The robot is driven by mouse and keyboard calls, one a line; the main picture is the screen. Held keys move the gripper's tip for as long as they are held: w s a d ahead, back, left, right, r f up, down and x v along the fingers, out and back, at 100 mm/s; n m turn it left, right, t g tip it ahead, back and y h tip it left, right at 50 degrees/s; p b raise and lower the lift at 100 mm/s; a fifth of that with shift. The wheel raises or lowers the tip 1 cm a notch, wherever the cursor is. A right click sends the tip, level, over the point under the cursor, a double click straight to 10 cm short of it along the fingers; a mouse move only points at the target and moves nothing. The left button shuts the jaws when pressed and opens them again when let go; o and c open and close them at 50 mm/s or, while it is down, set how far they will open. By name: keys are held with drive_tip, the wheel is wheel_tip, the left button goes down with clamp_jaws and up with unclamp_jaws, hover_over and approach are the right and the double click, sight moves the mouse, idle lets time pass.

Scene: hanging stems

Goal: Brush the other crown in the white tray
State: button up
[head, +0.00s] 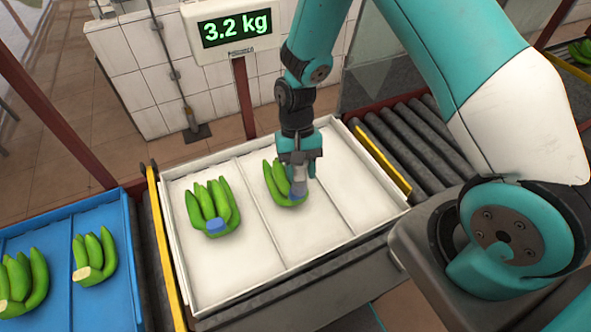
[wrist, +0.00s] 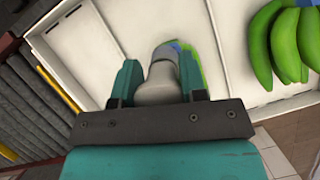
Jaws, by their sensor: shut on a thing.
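The white tray (head: 330,255) has three compartments. A green banana hand (head: 212,200) lies in its left compartment with a blue crown (head: 216,226) facing me. A second green banana hand (head: 275,180) lies in the middle compartment, partly hidden by my gripper (head: 299,172). My gripper is shut on a pale-handled brush (wrist: 157,82), tip down over that second hand's crown end. Blue shows at the brush tip; I cannot tell whether it is on the bristles, the crown or both. In the wrist view the first hand (wrist: 265,45) is at the right.
The tray's right compartment (head: 365,190) is empty. A blue tray (head: 60,232) with more banana hands stands at the left. A scale display (head: 232,30) reading 3.2 kg stands behind the white tray. A roller conveyor (head: 425,140) runs at the right.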

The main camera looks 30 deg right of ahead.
drive_tip(key=shift+a, duration=1.05)
drive_tip(key=shift+d, duration=1.15)
wheel_tip(320, 180, up, 9)
drive_tip(key=p, duration=0.7)
drive_tip(key=shift+r, duration=0.15)
